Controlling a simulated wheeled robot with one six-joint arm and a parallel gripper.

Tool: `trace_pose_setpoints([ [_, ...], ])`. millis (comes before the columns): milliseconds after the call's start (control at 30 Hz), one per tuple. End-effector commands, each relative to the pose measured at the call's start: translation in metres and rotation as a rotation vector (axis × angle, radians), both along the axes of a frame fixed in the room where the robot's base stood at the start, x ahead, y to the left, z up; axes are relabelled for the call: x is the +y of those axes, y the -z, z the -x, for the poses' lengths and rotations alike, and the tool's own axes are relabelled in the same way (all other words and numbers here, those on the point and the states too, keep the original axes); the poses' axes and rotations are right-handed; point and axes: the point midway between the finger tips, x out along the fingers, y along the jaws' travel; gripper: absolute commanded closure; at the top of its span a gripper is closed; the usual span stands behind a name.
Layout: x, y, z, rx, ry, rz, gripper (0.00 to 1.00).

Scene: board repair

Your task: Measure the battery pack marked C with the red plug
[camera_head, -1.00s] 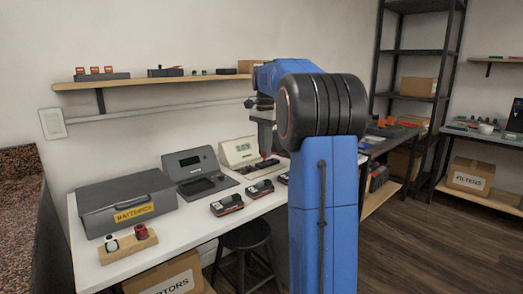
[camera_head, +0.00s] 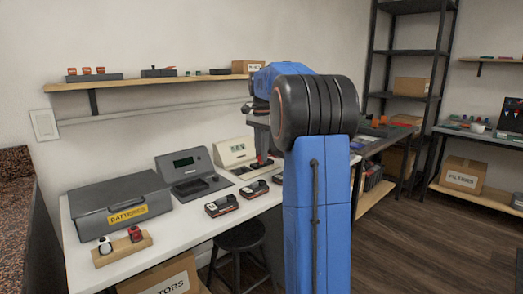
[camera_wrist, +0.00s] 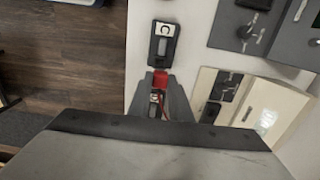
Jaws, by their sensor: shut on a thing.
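The battery pack marked C (camera_wrist: 164,42) lies flat on the white table in the wrist view, its letter on a white label. The red plug (camera_wrist: 159,79) is between the fingers of my gripper (camera_wrist: 158,88), at the pack's near end. It appears to meet the pack, but I cannot tell whether it is seated. The cream meter (camera_wrist: 254,104) is to the right in the wrist view; it also stands at the back of the table in the head view (camera_head: 234,151). My gripper in the head view (camera_head: 262,160) is partly hidden by my arm, and its display is too small to read.
A grey device (camera_head: 190,176) stands left of the meter, beside a grey box labelled BATTERIES (camera_head: 105,196). Battery packs (camera_head: 221,206) lie along the front. A wooden holder (camera_head: 122,250) is at front left. A black stool (camera_head: 240,236) stands before the table.

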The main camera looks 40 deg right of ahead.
Motion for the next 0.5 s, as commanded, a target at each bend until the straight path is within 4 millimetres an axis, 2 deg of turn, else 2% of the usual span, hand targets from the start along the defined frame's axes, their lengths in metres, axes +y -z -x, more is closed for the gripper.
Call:
trace_pose_setpoints([
  [500, 0.000, 0.025, 0.000, 0.001, 0.000, 0.000, 1.00],
])
